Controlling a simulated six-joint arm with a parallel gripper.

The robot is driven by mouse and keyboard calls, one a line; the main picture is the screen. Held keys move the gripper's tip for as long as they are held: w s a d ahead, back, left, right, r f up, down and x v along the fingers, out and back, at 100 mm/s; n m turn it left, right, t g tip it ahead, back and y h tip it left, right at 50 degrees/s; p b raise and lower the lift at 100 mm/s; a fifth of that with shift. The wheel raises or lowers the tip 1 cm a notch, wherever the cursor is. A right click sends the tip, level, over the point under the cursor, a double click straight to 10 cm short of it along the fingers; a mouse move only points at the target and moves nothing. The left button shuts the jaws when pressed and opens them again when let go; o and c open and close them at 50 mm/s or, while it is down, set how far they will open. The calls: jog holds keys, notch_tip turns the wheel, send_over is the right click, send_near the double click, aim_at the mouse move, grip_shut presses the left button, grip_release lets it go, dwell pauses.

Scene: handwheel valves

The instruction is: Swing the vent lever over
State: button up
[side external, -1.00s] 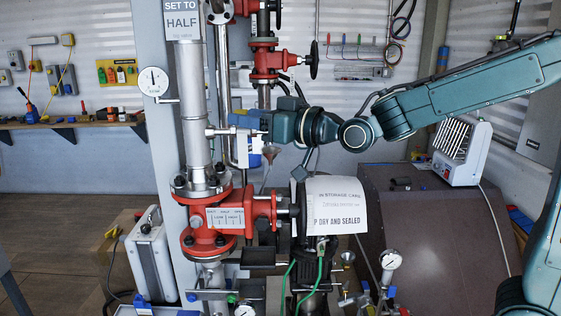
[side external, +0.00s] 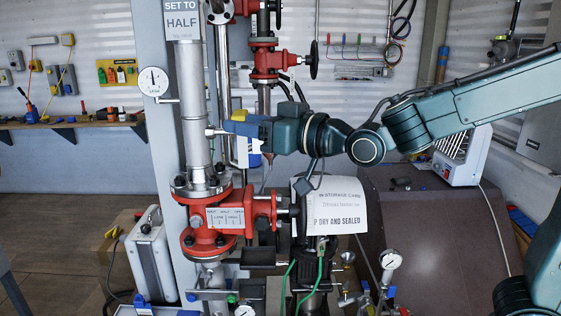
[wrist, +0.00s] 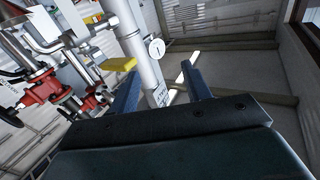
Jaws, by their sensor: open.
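The vent lever, with a yellow handle (side external: 239,115), stands out beside the tall grey vertical pipe (side external: 195,110). In the side view it is at the fingers of my gripper (side external: 245,128). In the wrist view the yellow handle (wrist: 119,64) lies just left of the left finger, outside the gap. My gripper (wrist: 160,87) is open, with a blue finger on each side and no object held between them. The side view does not show clearly whether a finger touches the lever. The stub behind the fingers is mostly hidden.
A dial gauge (side external: 153,81) hangs left of the pipe. A red valve body (side external: 210,225) with a scale plate sits below, and a red handwheel valve (side external: 270,60) stands behind. A sheet of paper (side external: 330,204) is below my gripper.

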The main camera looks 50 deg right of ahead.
jog(key=shift+s+a, duration=1.85)
jog(key=v, duration=0.7)
jog(key=shift+s, duration=0.25)
jog(key=shift+o, duration=0.2)
jog(key=shift+d, duration=0.1)
